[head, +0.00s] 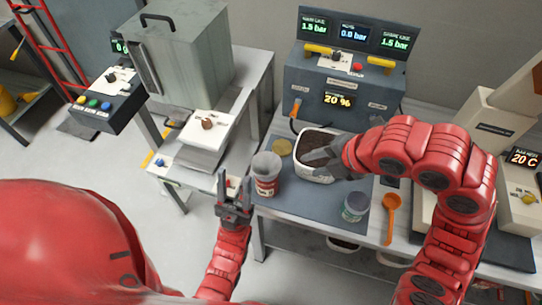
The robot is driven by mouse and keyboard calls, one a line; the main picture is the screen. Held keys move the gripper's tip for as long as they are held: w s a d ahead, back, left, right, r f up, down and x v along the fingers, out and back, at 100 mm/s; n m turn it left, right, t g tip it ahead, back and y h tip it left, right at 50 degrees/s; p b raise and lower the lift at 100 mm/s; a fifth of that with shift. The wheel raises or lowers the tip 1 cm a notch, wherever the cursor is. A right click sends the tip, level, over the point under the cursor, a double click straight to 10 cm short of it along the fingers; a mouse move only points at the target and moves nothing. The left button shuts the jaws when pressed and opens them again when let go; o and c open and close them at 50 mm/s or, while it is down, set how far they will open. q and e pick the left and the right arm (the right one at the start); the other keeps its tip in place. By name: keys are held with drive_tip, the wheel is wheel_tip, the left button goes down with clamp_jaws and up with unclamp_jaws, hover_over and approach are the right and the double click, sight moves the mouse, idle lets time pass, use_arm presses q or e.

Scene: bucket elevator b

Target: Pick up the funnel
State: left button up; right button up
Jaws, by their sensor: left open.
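A grey, wide-mouthed funnel (266,162) appears to sit upright on a red-and-white labelled jar (266,187) at the left of the dark work mat. My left gripper (235,186) is open and empty, with its fingers pointing up just left of the jar and funnel, near the bench's left edge. I see a small gap between them. My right gripper (320,156) is at a white tub (314,176) of dark granular material, right of the funnel. Its fingertips are over or in the tub, and I cannot tell whether they are shut.
A yellowish round lid (281,146) lies behind the funnel. A jar with a green label (355,207) and an orange spoon (391,215) are to the right. A control unit (342,85) stands at the back. A grey metal cabinet (180,60) stands on the left bench.

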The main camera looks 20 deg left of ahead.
approach(277, 171)
wheel_tip(277, 171, down, 2)
drive_tip(key=a, duration=0.2)
drive_tip(key=p+x, duration=0.1)
drive_tip(key=x, duration=0.1)
drive_tip(key=p+x, duration=0.2)
drive_tip(key=x, duration=0.1)
drive_tip(key=shift+w+d+f+p, duration=0.1)
drive_tip(key=shift+w+f+p, duration=0.25)
drive_tip(key=shift+w+f, duration=0.05)
clamp_jaws()
idle(1.1)
